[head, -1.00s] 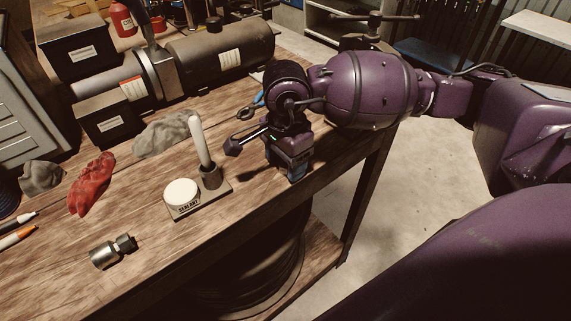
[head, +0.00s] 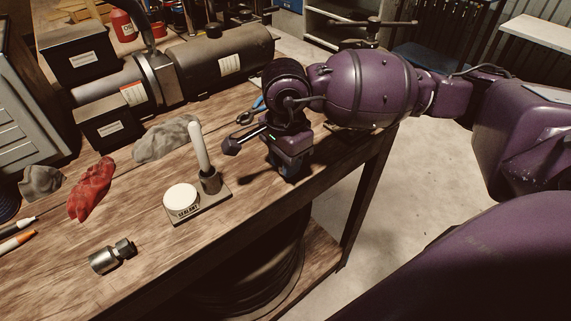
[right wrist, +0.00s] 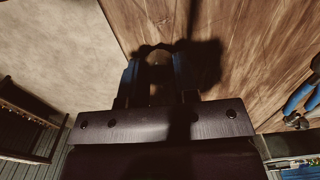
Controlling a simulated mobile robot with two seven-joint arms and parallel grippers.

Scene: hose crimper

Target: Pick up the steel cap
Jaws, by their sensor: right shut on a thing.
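My right gripper (head: 291,165) is over the front right part of the wooden bench, pointing down. In the right wrist view its two blue-sided fingers (right wrist: 155,78) are shut on a small, dark, rounded thing (right wrist: 154,50), whose curved edge shows between and beyond the tips. It is in shadow; I take it to be the steel cap, but its metal finish does not show clearly. In the head view the gripper body hides it. A separate steel hose fitting (head: 104,260) with a hex end lies at the bench's front left. My left gripper is not in view.
A white sealant tub (head: 181,197) and an upright white stick in a holder (head: 210,180) share a small plate left of the gripper. A red cloth (head: 92,190), a grey cloth (head: 165,138) and a large cylindrical machine (head: 215,60) lie behind. Blue-handled pliers (head: 250,112) are near the gripper.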

